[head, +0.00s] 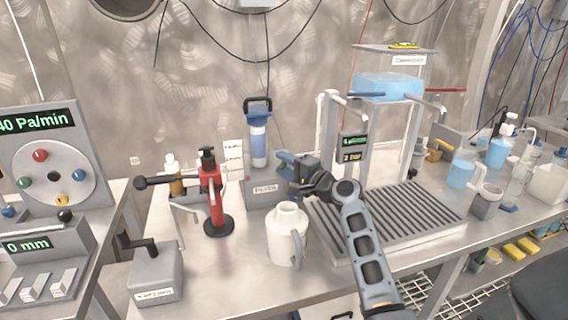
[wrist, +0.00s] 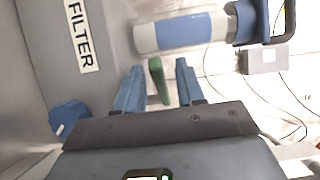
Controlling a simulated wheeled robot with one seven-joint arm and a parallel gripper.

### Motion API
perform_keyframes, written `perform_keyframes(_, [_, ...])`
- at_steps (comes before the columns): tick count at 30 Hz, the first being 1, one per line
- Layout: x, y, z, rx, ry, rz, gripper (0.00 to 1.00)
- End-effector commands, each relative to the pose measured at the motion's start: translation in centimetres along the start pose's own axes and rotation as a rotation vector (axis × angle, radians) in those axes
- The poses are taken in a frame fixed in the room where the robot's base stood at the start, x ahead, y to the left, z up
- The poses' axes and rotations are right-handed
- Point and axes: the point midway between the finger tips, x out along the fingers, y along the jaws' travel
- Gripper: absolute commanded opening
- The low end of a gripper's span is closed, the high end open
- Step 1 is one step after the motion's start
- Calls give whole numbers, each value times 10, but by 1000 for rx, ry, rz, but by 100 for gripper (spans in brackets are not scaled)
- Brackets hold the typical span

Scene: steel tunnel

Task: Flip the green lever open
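The green lever (wrist: 160,81) shows in the wrist view as a short upright bar between the two blue fingers of my gripper (wrist: 160,80). The fingers stand apart with a gap on each side of the lever, and the gap to the right is wider. I cannot tell how deep the lever sits between them. In the head view my gripper (head: 284,160) is at the grey filter box (head: 262,191), and the lever is not visible there. The blue and white filter cartridge (head: 258,138) stands above the box. It also shows in the wrist view (wrist: 180,34).
A white jug (head: 286,236) stands just below my gripper on the bench. A red pump device (head: 215,195) is to the left. A grey slatted tray (head: 400,222) is to the right. A blue knob (wrist: 70,116) shows at left in the wrist view.

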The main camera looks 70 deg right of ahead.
Motion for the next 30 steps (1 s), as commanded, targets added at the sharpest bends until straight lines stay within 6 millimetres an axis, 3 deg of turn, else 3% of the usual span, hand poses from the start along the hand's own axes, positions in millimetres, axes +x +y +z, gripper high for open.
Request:
perform_keyframes(10, [5, 0, 0, 0, 0, 1, 38])
perform_keyframes(22, [5, 0, 0, 0, 0, 1, 1])
perform_keyframes(30, [5, 1, 0, 0, 0, 1, 0])
